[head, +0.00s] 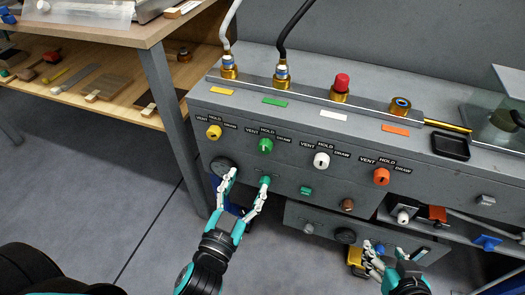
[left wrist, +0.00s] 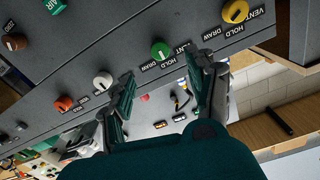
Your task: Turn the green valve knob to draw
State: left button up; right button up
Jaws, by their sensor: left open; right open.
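The green valve knob (head: 265,145) sits on the sloped front of the grey console, with VENT, HOLD and DRAW printed around it. I cannot tell for sure which word its mark points to. In the left wrist view the green knob (left wrist: 160,50) lies ahead of and between the fingers. My left gripper (head: 246,178) is open and empty, a little below the knob in the head view and apart from it. It also shows in the left wrist view (left wrist: 162,78). My right gripper (head: 385,252) is open and empty, lower right, in front of the console's lower part.
A yellow knob (head: 214,131) is left of the green one; a white knob (head: 321,160) and an orange-red knob (head: 381,176) are to its right. A green button (head: 305,190) is below. A wooden-shelved bench (head: 120,40) stands at the left.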

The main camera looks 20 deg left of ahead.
aim_at(263, 151)
pick_arm(q)
jog(key=w, duration=1.1)
jog(key=shift+d, duration=0.25)
jog(key=shift+c, duration=0.3)
jog(key=c, duration=1.1)
